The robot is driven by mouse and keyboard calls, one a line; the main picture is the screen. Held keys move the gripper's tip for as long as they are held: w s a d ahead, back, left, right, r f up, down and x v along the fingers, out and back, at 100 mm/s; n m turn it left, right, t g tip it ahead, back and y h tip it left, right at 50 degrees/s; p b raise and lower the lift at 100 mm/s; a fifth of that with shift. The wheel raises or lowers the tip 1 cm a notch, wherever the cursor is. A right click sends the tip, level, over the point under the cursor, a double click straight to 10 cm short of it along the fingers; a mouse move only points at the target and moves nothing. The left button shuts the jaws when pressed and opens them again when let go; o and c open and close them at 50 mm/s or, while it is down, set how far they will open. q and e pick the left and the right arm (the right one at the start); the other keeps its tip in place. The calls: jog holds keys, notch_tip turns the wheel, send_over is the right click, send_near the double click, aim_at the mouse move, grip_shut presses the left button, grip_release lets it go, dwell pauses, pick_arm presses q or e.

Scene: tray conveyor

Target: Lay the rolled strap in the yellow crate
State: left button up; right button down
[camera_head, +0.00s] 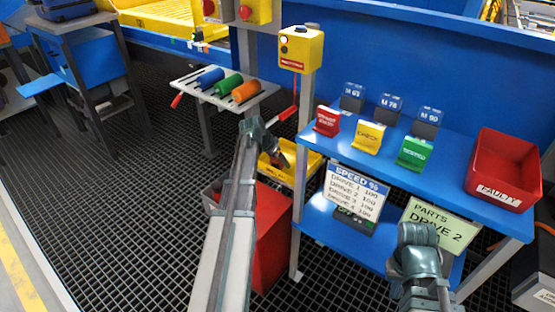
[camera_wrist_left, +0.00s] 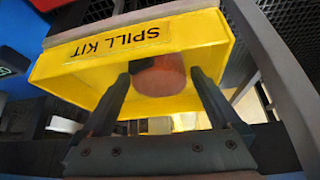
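The rolled strap is a brown-red round roll (camera_wrist_left: 160,78) in the left wrist view. The roll shows in front of the yellow crate (camera_wrist_left: 75,75), which is labelled SPILL KIT. In the head view the yellow crate (camera_head: 313,160) sits low, left of the blue shelf, and my left gripper (camera_head: 277,155) is over its left part. My right gripper (camera_head: 418,235) is in front of the blue shelf; its fingers are not clear.
A red bin (camera_head: 272,240) stands below the crate. A post with a yellow button box (camera_head: 301,50) rises close by the crate. The blue shelf (camera_head: 465,190) carries signs and a red FAULTY tray (camera_head: 503,160). A small table (camera_head: 190,80) holds coloured rolls.

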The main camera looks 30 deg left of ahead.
pick_arm(q)
jog(key=shift+r, duration=0.1)
jog(key=shift+s+r+p, duration=0.2)
jog(key=shift+r+p, duration=0.3)
jog(key=shift+p, duration=0.1)
jog(key=p+v, duration=0.9)
jog(key=v, duration=0.2)
jog(key=shift+s+f, duration=0.1)
